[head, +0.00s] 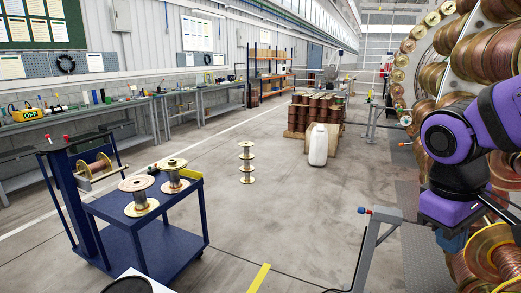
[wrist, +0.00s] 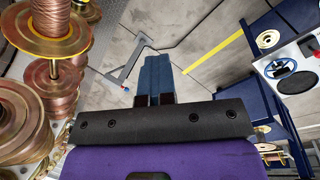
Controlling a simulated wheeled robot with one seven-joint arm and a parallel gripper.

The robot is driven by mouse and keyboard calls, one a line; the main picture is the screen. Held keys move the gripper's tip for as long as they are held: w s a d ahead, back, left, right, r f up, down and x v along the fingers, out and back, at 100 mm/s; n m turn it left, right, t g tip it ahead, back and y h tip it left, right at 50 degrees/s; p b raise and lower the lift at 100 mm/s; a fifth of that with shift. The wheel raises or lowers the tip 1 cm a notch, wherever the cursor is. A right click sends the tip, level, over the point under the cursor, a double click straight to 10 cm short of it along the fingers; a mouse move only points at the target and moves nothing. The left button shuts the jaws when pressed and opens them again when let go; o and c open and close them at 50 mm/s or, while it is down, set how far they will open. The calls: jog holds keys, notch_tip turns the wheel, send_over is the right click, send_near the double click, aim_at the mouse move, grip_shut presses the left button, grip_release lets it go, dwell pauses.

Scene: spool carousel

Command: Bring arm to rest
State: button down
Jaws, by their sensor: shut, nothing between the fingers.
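My gripper (wrist: 153,78) shows in the wrist view, its two blue fingers side by side and shut with nothing between them. They point over bare floor. In the head view my purple and black arm (head: 452,140) is folded at the right edge, close in front of the carousel. The carousel (head: 440,42) carries many copper-wound spools. Several of its spools (wrist: 52,78) also stand at the left of the wrist view, apart from the fingers.
A blue cart (head: 140,225) with spools stands at the left front. A grey post with a red-tipped arm (head: 378,240) stands near my arm. Workbenches (head: 70,125) line the left wall. A white canister (head: 318,145) stands by stacked spools (head: 312,112).

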jog(key=s+r+m+t+y, duration=0.2)
jog(key=s+r+m+t, duration=0.1)
jog(key=r+t, duration=0.2)
notch_tip(320, 180, up, 3)
jog(key=shift+a+f+m+y, duration=0.15)
jog(key=shift+a+m+y, duration=0.15)
jog(key=shift+a+m, duration=0.1)
jog(key=c, duration=1.2)
grip_release()
jog(key=shift+s+t, duration=0.1)
jog(key=shift+t, duration=0.2)
jog(key=shift+o, duration=0.2)
